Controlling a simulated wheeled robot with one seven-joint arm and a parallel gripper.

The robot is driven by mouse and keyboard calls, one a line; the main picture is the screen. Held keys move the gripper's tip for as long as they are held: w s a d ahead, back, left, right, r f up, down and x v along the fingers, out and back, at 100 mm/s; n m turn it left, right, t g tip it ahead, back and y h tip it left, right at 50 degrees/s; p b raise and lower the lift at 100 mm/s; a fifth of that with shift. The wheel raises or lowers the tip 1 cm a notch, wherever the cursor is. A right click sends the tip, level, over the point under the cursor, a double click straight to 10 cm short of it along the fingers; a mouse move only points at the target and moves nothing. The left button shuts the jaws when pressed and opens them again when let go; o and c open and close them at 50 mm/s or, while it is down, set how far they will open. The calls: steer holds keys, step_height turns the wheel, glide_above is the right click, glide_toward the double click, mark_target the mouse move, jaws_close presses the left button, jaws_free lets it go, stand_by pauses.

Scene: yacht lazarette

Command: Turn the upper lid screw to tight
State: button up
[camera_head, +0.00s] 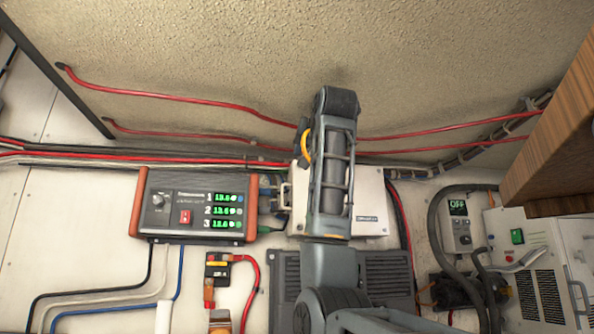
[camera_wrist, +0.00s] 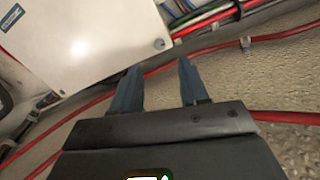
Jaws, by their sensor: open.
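The white box (camera_head: 372,195) with its lid is fixed to the panel behind my arm in the head view. Its lid fills the upper left of the wrist view (camera_wrist: 90,45). One small round lid screw (camera_wrist: 159,44) shows near the lid's corner; its slot angle is too small to read. My gripper (camera_wrist: 160,66) is open and empty, its two blue-grey fingers apart. In the picture the screw lies just beyond and between the fingertips, with no contact visible. In the head view my arm hides the fingers and part of the lid.
Red cables (camera_head: 190,98) run along the rough wall above the box. A charger unit (camera_head: 195,205) with green displays stands close on the left. A wooden edge (camera_head: 555,130) and a white device (camera_head: 530,255) are at right. Cables (camera_wrist: 215,28) pass beside the box in the wrist view.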

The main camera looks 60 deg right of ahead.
steer(key=p+x, duration=0.3)
steer(key=x, duration=0.5)
steer(key=shift+w, duration=0.1)
jaws_close()
stand_by(0.4)
